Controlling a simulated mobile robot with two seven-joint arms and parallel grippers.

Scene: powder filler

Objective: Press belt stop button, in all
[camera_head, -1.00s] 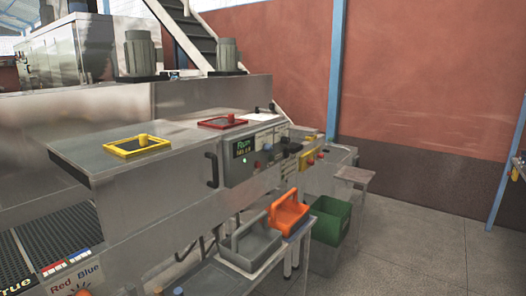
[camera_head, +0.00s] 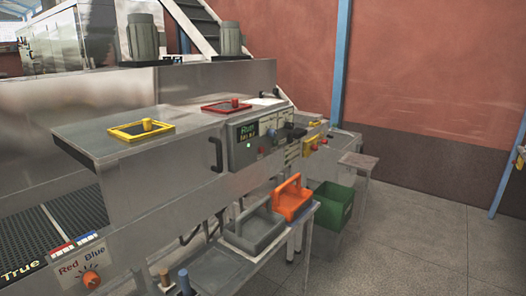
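The steel powder machine (camera_head: 160,180) fills the left and middle of the view. A control panel (camera_head: 245,146) with a lit green "Run" display sits on its front. Dark knobs (camera_head: 293,132) are to the right of the display. Further right is a yellow box (camera_head: 312,144) with a red button, and another red spot shows beside it. I cannot tell which of these is the belt stop button. Neither of my grippers is in view.
A grey tote (camera_head: 256,230) and an orange tote (camera_head: 292,200) stand on a low steel table at the front. A green bin (camera_head: 332,203) is beyond them. An orange knob (camera_head: 91,279) labelled Red Blue is at lower left. The floor at right is clear.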

